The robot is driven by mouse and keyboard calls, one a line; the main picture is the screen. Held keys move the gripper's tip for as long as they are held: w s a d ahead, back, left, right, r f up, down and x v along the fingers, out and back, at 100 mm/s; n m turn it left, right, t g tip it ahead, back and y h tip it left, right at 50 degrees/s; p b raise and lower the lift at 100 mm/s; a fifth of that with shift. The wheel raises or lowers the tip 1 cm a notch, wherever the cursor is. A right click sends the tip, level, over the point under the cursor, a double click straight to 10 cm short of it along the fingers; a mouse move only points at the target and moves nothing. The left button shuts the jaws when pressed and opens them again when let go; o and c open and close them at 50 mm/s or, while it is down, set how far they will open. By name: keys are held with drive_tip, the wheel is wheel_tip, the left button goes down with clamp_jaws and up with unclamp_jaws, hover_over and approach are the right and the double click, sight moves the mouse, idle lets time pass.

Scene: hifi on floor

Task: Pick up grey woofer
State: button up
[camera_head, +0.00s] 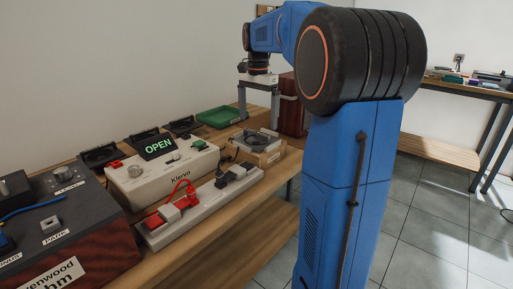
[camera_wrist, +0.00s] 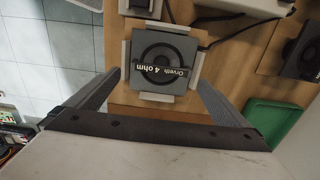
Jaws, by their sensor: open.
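The grey woofer (camera_wrist: 165,52) is a square grey plate with a dark round cone and a label reading "4 ohm". It lies on a light wooden block (camera_wrist: 118,93) with pale pieces around its edges. In the head view a woofer (camera_head: 256,138) sits on a wooden block (camera_head: 268,160) on the bench. My gripper (camera_head: 258,120) points down just behind it in that view, fingers apart. In the wrist view my open gripper (camera_wrist: 158,80) has one finger on either side of the woofer's near edge, with nothing held. The exact height gap cannot be told.
A green tray (camera_head: 220,117) is behind the block. The cream Klevo unit (camera_head: 163,178) with an OPEN sign and a power strip (camera_head: 195,213) with red and dark plugs are in front. Dark speaker units (camera_head: 100,155) line the wall. A dark amplifier (camera_head: 75,235) is at left.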

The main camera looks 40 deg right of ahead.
sight(256, 132)
drive_tip(key=f, duration=0.4)
drive_tip(key=shift+a+f, duration=0.25)
drive_tip(key=shift+f, duration=0.15)
drive_tip(key=shift+c, duration=0.3)
drive_tip(key=shift+w, duration=0.1)
drive_tip(key=c, duration=1.8)
drive_tip(key=shift+r, duration=5.05)
